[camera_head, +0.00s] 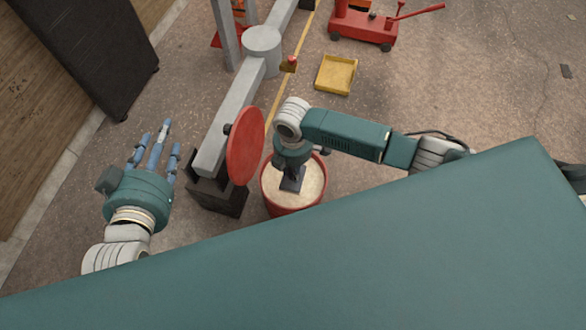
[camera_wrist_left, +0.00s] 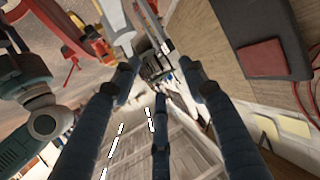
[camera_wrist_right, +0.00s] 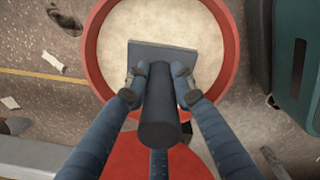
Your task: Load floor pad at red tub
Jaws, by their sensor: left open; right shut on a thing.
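The red tub (camera_head: 291,211) stands on the floor, filled with pale, grainy material (camera_head: 312,183). It also shows in the right wrist view (camera_wrist_right: 91,50). My right gripper (camera_wrist_right: 158,80) is shut on the dark upright handle of a square pad, which I take to be the floor pad (camera_wrist_right: 203,62). The pad is inside the tub's rim, over the pale material. I cannot tell whether it touches the material. In the head view, the pad (camera_head: 290,184) is partly hidden by my right gripper. My left gripper (camera_head: 160,146) is open and empty, left of the grey beam.
A red disc (camera_head: 245,147) on a grey beam (camera_head: 222,133) stands just left of the tub, above a dark block (camera_head: 217,196). A yellow tray (camera_head: 336,75) and a red wheeled jack (camera_head: 363,27) are farther back. A dark cabinet (camera_head: 88,45) is at left.

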